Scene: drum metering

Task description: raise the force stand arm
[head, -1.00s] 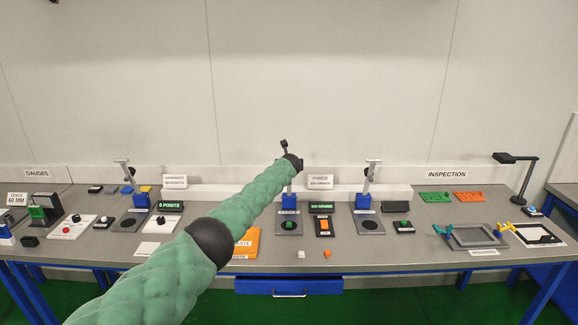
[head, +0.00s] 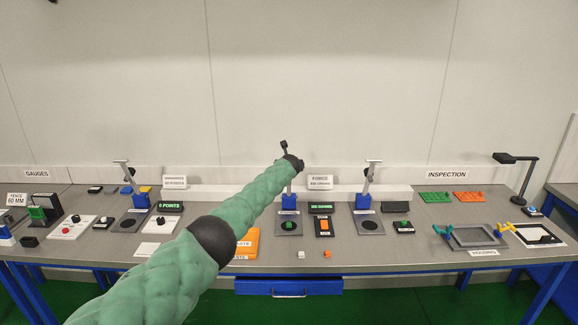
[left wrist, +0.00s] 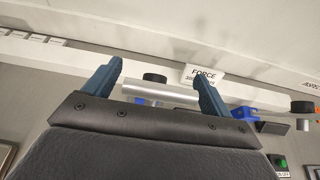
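The middle force stand, near the FORCE sign (head: 320,182), has a blue post (head: 289,202) and a dark base plate (head: 289,228) with a green piece on its pad. My left wrist hides most of its arm in the head view. In the left wrist view, a silver bar (left wrist: 160,91), apparently the stand arm, crosses between the blue fingers of my left gripper (left wrist: 154,66). The fingers are spread apart; I cannot tell whether either touches the bar. A black knob (left wrist: 155,78) shows behind the bar. My right gripper is out of view.
Similar stands rise to the right (head: 370,180) and left (head: 127,178). A lit green display (head: 321,208) and an orange button box (head: 324,228) are right of the middle stand. Small white (head: 301,254) and orange (head: 327,254) blocks lie near the front edge.

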